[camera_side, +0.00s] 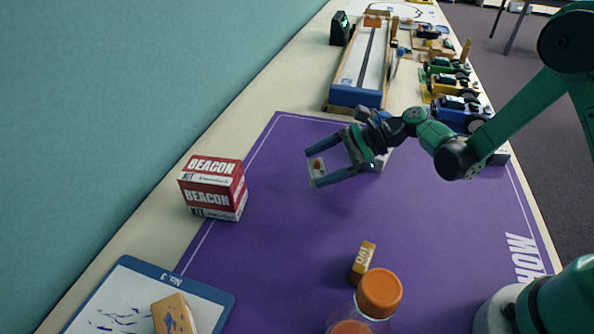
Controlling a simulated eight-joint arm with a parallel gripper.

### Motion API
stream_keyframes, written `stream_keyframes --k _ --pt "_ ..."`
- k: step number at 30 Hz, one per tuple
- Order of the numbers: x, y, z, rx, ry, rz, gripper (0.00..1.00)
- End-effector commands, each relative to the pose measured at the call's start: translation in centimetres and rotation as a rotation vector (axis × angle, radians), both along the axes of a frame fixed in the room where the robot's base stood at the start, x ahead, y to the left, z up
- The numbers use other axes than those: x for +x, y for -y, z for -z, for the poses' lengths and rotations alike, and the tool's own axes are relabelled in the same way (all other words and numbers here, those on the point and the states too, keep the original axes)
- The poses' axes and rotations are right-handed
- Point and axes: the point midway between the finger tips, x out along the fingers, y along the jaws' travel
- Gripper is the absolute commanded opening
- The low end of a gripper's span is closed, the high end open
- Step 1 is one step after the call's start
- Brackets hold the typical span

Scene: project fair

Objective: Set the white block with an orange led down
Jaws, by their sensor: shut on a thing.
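My gripper (335,161) is above the back left part of the purple mat (290,262). It is shut on the white block with an orange led (316,174). The block sits between the fingertips and appears held above the mat, apart from other things. The orange led shows on its visible face. Another pale, whitish thing (382,161) is partly hidden behind my gripper.
Red and white BEACON KIT boxes (212,188) stand at the mat's left edge. A small tan block (362,262) and an orange-capped clear container (379,293) are at the front. A blue-edged board (215,293) lies front left. Toy vehicles (457,112) line the back right. The mat's middle is clear.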

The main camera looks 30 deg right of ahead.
Motion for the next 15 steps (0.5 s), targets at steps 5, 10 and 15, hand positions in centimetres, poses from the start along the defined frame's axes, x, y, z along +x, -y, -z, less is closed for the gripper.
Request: stream_keyframes --k 5,10,15 --pt "0.0 0.0 2.3 0.0 0.0 0.0 0.21" --pt "0.0 0.0 3.6 0.0 0.0 0.0 0.21" --pt "0.0 0.0 3.7 0.0 0.0 0.0 0.21"
